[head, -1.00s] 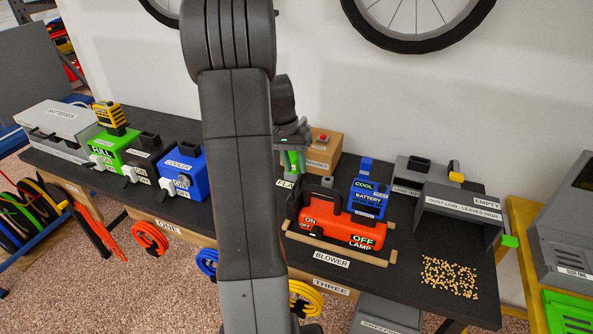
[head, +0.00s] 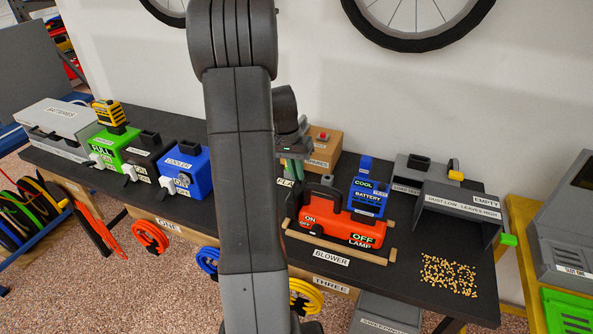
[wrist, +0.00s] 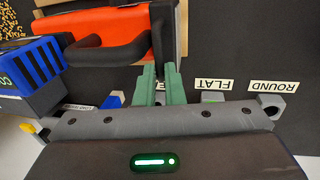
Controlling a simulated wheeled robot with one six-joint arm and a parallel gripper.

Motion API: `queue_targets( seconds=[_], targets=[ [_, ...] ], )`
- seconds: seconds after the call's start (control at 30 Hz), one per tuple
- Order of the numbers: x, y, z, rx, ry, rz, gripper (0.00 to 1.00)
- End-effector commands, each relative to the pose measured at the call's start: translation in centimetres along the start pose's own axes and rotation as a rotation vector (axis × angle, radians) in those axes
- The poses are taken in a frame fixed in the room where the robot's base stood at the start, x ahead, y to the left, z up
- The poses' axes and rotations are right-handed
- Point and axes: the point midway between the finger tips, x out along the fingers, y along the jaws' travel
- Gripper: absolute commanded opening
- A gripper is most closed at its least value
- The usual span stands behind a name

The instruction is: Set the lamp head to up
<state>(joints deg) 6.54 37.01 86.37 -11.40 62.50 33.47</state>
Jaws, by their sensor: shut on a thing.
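The orange-red lamp body (head: 330,216), with ON and OFF LAMP labels, stands on the dark bench; it also shows at the top of the wrist view (wrist: 95,32). In the head view my gripper (head: 291,170) is just behind the body's left end, partly hidden by my arm.
The blue COOL battery (head: 368,197) stands up close by. A wooden rail (head: 335,253) runs along the front. FLAT (wrist: 214,83) and ROUND (wrist: 274,86) labels lie beside my gripper. A grey EMPTY box (head: 460,208) stands to the right. Pellets (head: 449,275) lie on the bench.

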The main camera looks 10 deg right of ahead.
Motion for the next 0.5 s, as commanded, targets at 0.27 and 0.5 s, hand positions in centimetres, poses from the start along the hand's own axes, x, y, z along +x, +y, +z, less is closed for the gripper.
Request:
queue_targets(
  seconds=[0.27,0.5],
  targets=[
    [0.3,1.3,0.1,0.005,-0.015,-0.163,0.0],
    [0.2,1.7,0.1,0.002,-0.004,-0.261,0.0]
  ],
)
